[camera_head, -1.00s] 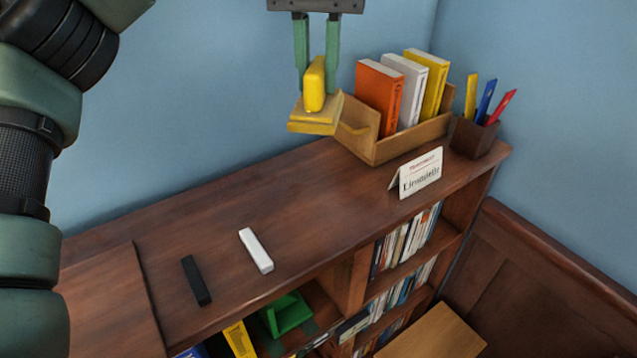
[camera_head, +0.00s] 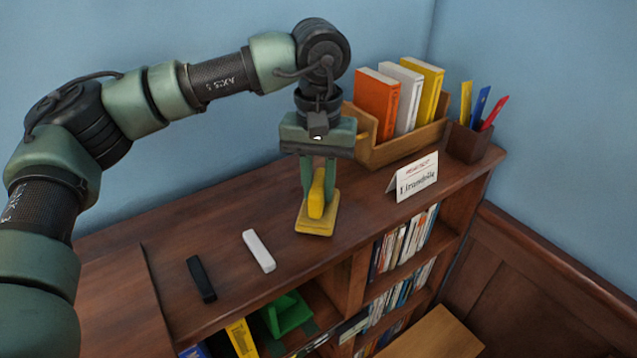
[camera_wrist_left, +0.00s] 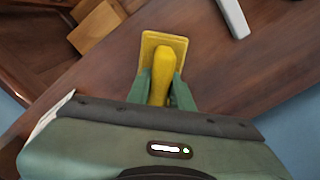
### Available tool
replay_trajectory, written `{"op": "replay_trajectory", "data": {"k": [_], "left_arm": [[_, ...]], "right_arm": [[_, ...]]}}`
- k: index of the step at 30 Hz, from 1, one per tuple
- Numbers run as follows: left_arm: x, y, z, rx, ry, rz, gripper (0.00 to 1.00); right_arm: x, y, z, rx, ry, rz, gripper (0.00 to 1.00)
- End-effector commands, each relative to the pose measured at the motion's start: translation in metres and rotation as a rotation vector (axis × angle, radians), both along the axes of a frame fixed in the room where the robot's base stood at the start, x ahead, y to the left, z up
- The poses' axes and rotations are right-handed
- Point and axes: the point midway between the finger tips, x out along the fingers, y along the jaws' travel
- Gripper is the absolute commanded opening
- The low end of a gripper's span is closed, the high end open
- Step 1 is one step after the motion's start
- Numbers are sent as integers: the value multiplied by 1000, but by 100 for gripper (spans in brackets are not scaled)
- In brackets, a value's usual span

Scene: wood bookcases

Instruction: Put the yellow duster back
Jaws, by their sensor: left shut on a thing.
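The yellow duster (camera_head: 317,222) has a flat square base and a raised handle. My left gripper (camera_head: 318,190) is shut on its handle from above. The duster is upright, base down, at or just above the top of the wooden bookcase (camera_head: 225,215); I cannot tell whether it touches. In the left wrist view the duster (camera_wrist_left: 160,55) shows between the fingers of the left gripper (camera_wrist_left: 162,92). My right gripper is not in view.
A white bar (camera_head: 259,251) and a black bar (camera_head: 201,279) lie left of the duster. Behind right stand a wooden book holder (camera_head: 400,150) with orange, white and yellow books, a pen cup (camera_head: 470,143) and a sign card (camera_head: 415,178). Bare wood lies between duster and card.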

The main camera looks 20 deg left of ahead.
Motion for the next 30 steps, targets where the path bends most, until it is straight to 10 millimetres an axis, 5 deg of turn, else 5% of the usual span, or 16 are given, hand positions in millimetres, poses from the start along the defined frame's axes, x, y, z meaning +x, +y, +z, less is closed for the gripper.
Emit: {"op": "replay_trajectory", "data": {"k": [14, 15, 16, 30], "left_arm": [[0, 0, -13, 0, 0, -1, 0], [0, 0, -10, 0, 0, -1, 33], [0, 0, -10, 0, 0, -1, 41], [1, 0, 0, -1, -3, 0, 43]], "right_arm": [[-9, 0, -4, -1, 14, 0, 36], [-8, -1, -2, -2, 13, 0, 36], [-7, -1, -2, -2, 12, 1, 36], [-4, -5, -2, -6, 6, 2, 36]]}}
